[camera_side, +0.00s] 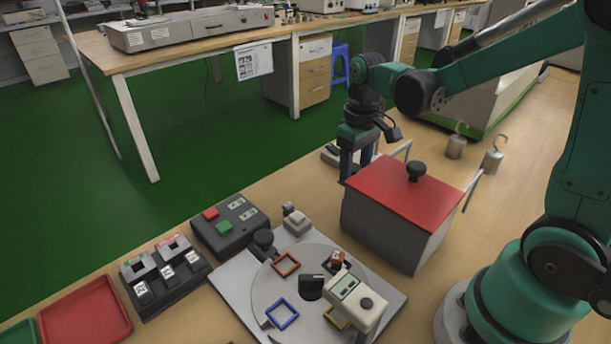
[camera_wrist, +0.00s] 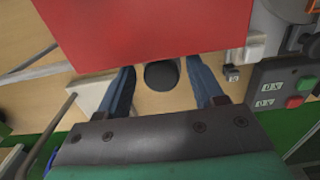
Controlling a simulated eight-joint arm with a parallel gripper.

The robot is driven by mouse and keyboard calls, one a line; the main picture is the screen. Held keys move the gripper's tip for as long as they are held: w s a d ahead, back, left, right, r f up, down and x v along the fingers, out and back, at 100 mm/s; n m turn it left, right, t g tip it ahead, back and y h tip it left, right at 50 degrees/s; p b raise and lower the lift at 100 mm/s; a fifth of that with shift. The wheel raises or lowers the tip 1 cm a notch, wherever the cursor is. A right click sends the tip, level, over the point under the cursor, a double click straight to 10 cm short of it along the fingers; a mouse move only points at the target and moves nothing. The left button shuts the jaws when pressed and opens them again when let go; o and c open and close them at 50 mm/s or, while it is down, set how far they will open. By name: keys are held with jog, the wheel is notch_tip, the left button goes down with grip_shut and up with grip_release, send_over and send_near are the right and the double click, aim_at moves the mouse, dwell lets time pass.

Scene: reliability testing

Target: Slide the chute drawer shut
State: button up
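A grey box with a red lid (camera_side: 405,190) stands mid-table; a black knob is on top of the lid. The red lid also fills the top of the wrist view (camera_wrist: 140,30). My gripper (camera_side: 357,165) points down at the far left corner of the box. In the wrist view my gripper (camera_wrist: 162,82) has its two blue fingers wide apart, with gaps on both sides of a dark round knob (camera_wrist: 160,75) just beyond the lid's edge. A pale grey part (camera_wrist: 95,92) lies beside the left finger. I cannot tell how far the chute drawer stands out; the box and gripper mostly hide it.
A plate with a round disc (camera_side: 255,290), coloured square frames and a white device (camera_side: 355,300) is in front of the box. A black control box (camera_side: 230,225) and a red tray (camera_side: 88,315) are at left. Hooked metal weights (camera_side: 491,160) stand right of the box.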

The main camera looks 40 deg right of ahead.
jog(key=shift+r, duration=0.1)
jog(key=shift+r, duration=2.45)
jog(key=s+a+t, duration=0.1)
jog(key=a, duration=0.1)
jog(key=s+a+t, duration=0.1)
jog(key=t, duration=0.1)
jog(key=s+a+r+t, duration=0.1)
jog(key=a+t, duration=0.1)
jog(key=shift+s+a, duration=0.1)
jog(key=shift+a, duration=0.25)
jog(key=shift+s+a+f+t, duration=0.15)
jog(key=shift+s+a+t, duration=0.2)
jog(key=shift+a+t, duration=0.55)
jog(key=shift+d, duration=0.15)
